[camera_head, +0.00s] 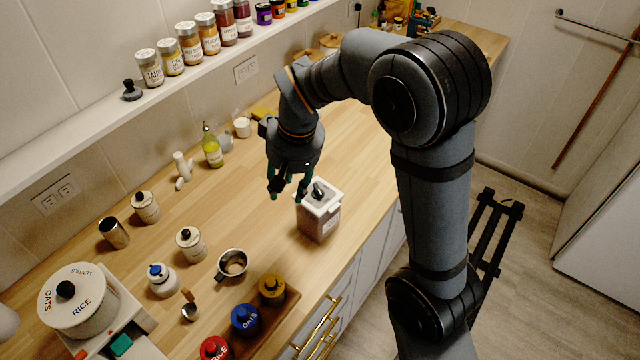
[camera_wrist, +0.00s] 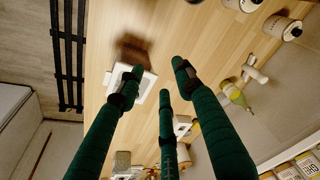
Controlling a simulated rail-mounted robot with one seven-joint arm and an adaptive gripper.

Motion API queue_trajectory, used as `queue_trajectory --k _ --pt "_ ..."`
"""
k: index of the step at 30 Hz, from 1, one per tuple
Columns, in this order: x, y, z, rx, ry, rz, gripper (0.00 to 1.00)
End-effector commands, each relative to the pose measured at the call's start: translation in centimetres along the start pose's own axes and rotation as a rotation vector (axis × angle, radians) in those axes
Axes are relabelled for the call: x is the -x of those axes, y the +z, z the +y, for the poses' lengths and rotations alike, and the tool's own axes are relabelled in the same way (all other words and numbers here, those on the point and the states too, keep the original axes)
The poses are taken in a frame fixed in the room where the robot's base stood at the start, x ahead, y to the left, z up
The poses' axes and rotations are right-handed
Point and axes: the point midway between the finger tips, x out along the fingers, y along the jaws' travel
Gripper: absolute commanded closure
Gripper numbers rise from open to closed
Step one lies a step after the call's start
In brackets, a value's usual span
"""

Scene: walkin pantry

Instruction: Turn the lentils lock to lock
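A clear square canister with brown contents (camera_head: 317,226) stands on the counter near its front edge. It has a white lid (camera_head: 333,202) with a dark handle or latch on top; its small label is unreadable. My gripper (camera_head: 286,194) is open and empty, fingers pointing down, just left of and above the canister. In the wrist view, the spread green fingers partly cover the white lid (camera_wrist: 147,84), and one fingertip overlaps it; contact cannot be told. The latch's position is unclear. A white round drum (camera_head: 80,300) marked OATS, LENTILS and RICE, with a black knob, stands at left.
A wooden tray (camera_head: 262,335) holds red, blue and yellow lidded jars in front. A metal cup (camera_head: 232,265) and several small jars stand on the left counter. An oil bottle (camera_head: 212,147) stands behind my gripper. Spice jars line the shelf (camera_head: 110,115) above.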

Motion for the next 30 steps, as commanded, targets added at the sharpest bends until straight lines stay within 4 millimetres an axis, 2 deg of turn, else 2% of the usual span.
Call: queue_trajectory --k 1,5,8,10,11,15,22,26,30 --pt "-0.3 -1.6 0.6 -0.033 0.014 0.003 0.65" --pt "-0.2 -4.3 3.1 -0.105 0.048 0.001 0.65" --pt "0.1 -5.8 6.2 -0.168 0.078 -0.011 0.65" --pt "0.8 -6.3 9.4 -0.216 0.102 -0.027 0.65" --pt "1.1 -6.5 10.1 -0.221 0.108 -0.037 0.65" --pt "2.7 -6.6 10.0 -0.175 0.113 -0.089 0.65" --pt "3.4 -3.2 8.8 -0.12 0.075 -0.218 0.65" --pt "2.4 -2.9 8.9 -0.093 0.072 -0.223 0.65" --pt "0.1 -2.3 9.0 -0.094 0.071 -0.226 0.65"
